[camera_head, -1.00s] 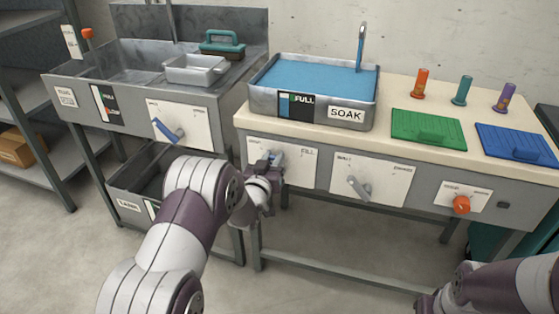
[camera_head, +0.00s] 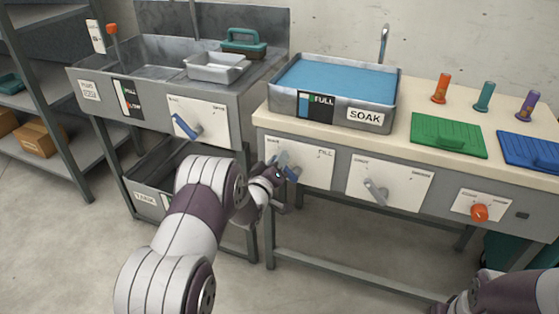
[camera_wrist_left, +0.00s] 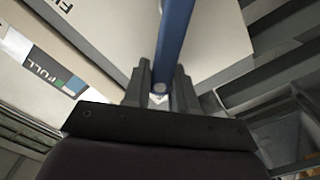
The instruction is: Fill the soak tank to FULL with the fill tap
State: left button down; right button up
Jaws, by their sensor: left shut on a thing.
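The soak tank (camera_head: 284,95) stands on the counter, with blue water (camera_head: 335,80) spread across it below the rim. Its front gauge (camera_head: 316,104) has a FULL label; the blue column seems to reach about the green FULL mark. The curved spout (camera_head: 384,42) is behind the tank, with no blue stream visible. The FILL panel (camera_head: 313,160) is below, with a blue tap lever (camera_head: 291,172). My left gripper (camera_head: 280,172) is shut on this lever, which also shows between the fingers in the left wrist view (camera_wrist_left: 176,35). My right gripper is out of view.
Another blue lever (camera_head: 187,126) is on the sink front at left. A grey lever (camera_head: 375,190) and an orange knob (camera_head: 479,213) are right of the FILL panel. Green (camera_head: 448,135) and blue (camera_head: 530,150) boards lie on the counter. Open floor lies in front.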

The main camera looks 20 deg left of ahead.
pick_arm(q)
jog(key=shift+f, duration=0.1)
dwell(0.3)
jog(key=c, duration=1)
grip_release()
jog(key=s+p, duration=0.3)
jog(key=s, duration=0.9)
jog(key=shift+s+a, duration=0.3)
jog(key=shift+s, duration=0.1)
